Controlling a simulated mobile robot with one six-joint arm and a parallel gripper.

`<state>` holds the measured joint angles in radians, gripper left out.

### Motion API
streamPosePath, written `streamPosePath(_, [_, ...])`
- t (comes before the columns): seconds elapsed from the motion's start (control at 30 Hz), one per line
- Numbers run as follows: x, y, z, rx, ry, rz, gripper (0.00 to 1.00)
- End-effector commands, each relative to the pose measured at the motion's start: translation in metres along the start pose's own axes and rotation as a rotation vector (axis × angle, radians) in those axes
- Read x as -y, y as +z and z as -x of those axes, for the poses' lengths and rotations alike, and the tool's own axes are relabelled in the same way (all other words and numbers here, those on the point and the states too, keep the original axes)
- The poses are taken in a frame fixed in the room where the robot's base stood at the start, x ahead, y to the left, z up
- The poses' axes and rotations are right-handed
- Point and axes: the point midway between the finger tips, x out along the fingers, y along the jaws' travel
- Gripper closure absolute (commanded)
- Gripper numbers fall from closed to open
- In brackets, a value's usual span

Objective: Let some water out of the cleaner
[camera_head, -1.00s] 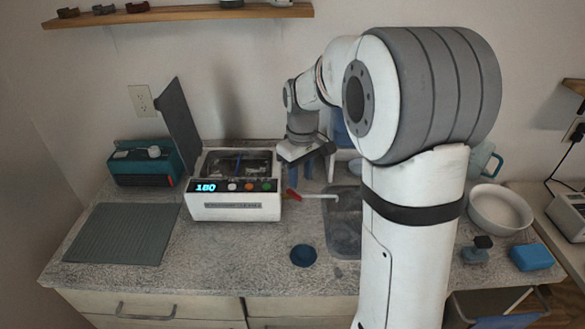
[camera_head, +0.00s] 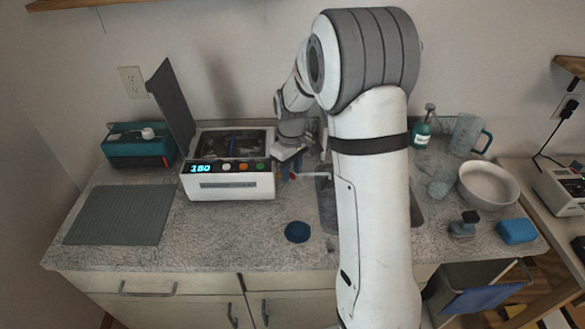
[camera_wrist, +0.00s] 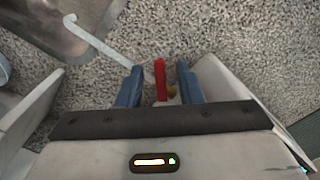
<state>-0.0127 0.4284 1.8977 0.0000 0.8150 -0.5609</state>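The cleaner (camera_head: 228,187) is a white box on the counter with an open top, coloured buttons and a lit display. In the head view a thin white spout (camera_head: 314,177) sticks out from its right side toward the sink. My gripper (camera_head: 290,162) is low at the cleaner's right side. In the wrist view my gripper (camera_wrist: 160,87) is open, its two blue fingers on either side of a red valve handle (camera_wrist: 160,78). Gaps show between handle and fingers. The spout (camera_wrist: 97,39) runs to the upper left there. The valve body is mostly hidden.
A metal sink (camera_head: 328,212) lies right of the cleaner, partly behind my arm. A blue round lid (camera_head: 297,232) and a grey mat (camera_head: 120,214) lie on the counter. A teal device (camera_head: 138,147) stands left. A white bowl (camera_head: 487,184) and blue sponge (camera_head: 516,232) are right.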

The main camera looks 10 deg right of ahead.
Motion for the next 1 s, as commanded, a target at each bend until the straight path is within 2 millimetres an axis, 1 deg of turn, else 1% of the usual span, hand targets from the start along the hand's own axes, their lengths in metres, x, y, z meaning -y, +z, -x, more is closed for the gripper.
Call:
streamPosePath(0.1, [-0.0002, 0.0002, 0.0001, 0.000, 0.000, 0.000, 0.67])
streamPosePath(0.13, [-0.0002, 0.0002, 0.0001, 0.000, 0.000, -0.001, 0.69])
streamPosePath(0.5, [-0.0005, 0.0004, 0.0004, 0.000, 0.000, -0.001, 0.99])
streamPosePath(0.83, [-0.0003, 0.0005, 0.0003, 0.000, 0.000, -0.011, 1.00])
streamPosePath(1.0, [0.0018, 0.0005, -0.0003, 0.000, 0.000, -0.064, 1.00])
